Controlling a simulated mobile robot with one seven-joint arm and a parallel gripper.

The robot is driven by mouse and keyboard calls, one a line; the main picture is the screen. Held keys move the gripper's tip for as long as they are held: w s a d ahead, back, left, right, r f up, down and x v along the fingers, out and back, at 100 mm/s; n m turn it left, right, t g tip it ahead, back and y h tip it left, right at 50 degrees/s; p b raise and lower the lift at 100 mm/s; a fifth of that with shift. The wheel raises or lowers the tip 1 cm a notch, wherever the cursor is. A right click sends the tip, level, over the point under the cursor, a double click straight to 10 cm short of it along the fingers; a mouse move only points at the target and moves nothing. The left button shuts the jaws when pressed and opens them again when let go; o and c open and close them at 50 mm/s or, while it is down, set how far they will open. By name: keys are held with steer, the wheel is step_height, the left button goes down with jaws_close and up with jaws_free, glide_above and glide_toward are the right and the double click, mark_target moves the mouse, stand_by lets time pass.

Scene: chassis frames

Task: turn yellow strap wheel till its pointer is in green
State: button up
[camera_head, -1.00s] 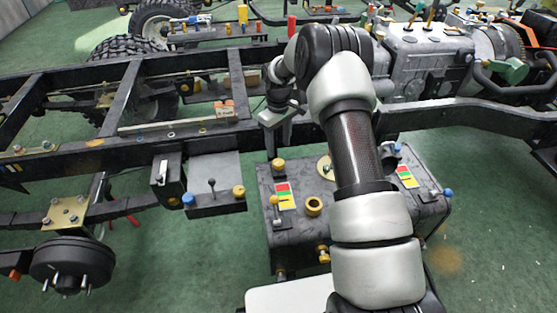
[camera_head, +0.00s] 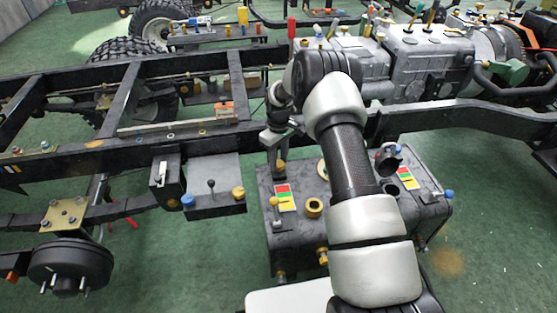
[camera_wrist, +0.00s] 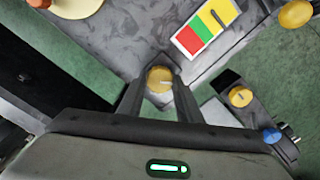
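The yellow wheel (camera_wrist: 160,79) is a small round knob with a pale line on its top. It sits on the grey marbled box (camera_head: 300,232) and lies between the two dark fingers of my gripper (camera_wrist: 161,76). The fingers stand either side of it, with no clear squeeze visible. The gauge also shows in the head view (camera_head: 285,197).
A yellow-topped lever (camera_head: 274,201) and a yellow ring (camera_head: 313,207) stand near the gauge. A second gauge (camera_head: 406,178) is at the box's right. A black frame rail (camera_head: 190,148) runs behind. A side plate carries a yellow knob (camera_wrist: 240,97) and a blue one (camera_wrist: 272,135).

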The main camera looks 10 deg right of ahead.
steer(key=shift+c, duration=0.5)
steer(key=m+b, duration=0.1)
steer(key=m, duration=0.1)
steer(key=shift+m, duration=0.4)
steer(key=shift+m+b, duration=0.7)
steer(key=shift+m, duration=1.2)
steer(key=shift+r, duration=0.1)
steer(key=o, duration=1)
steer(key=shift+o, duration=0.2)
